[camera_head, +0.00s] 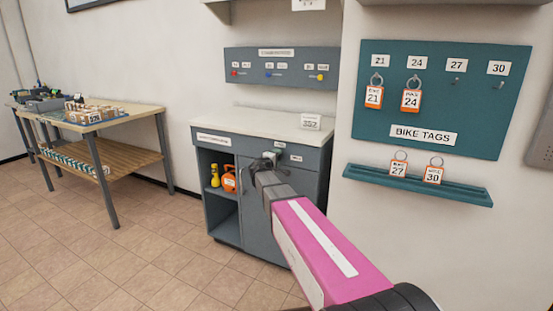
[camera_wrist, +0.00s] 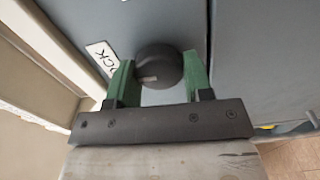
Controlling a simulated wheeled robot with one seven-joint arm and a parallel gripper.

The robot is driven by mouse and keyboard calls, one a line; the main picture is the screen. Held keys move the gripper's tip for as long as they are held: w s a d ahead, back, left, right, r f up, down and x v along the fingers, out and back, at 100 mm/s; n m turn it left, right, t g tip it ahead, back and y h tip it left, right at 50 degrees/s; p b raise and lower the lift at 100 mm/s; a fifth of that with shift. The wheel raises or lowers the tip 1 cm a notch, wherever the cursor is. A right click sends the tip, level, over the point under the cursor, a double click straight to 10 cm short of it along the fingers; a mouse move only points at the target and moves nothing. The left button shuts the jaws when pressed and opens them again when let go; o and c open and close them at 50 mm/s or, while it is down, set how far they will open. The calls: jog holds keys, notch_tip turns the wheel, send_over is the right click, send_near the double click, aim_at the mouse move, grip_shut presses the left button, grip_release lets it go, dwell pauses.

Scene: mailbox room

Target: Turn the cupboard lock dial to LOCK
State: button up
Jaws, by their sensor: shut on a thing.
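The dark round lock dial (camera_wrist: 158,62) sits on the grey cupboard front in the wrist view. My gripper (camera_wrist: 158,72) has its two green fingers on either side of the dial, shut on it. A pale mark shows on the dial's lower left. A white label (camera_wrist: 103,58) to its left reads "OCK", the rest hidden by the left finger. In the head view the grey cupboard (camera_head: 229,158) stands mid-picture, and my gripper (camera_head: 268,168) reaches its upper front. The dial is mostly hidden there by the gripper. Small white labels (camera_head: 296,158) show beside it.
The cupboard's open left shelves hold a yellow bottle (camera_head: 215,175) and an orange container (camera_head: 229,179). A teal bike tag board (camera_head: 432,98) and ledge (camera_head: 418,186) are on the right wall. A wooden table (camera_head: 130,113) stands at left. The tiled floor between is clear.

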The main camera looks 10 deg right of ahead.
jog(key=shift+n, duration=0.6)
jog(key=o, duration=0.9)
jog(key=shift+s+a, duration=0.1)
jog(key=v, duration=1)
jog(key=shift+s+a, duration=0.2)
jog(key=shift+s, duration=0.05)
jog(key=shift+d+f, duration=0.1)
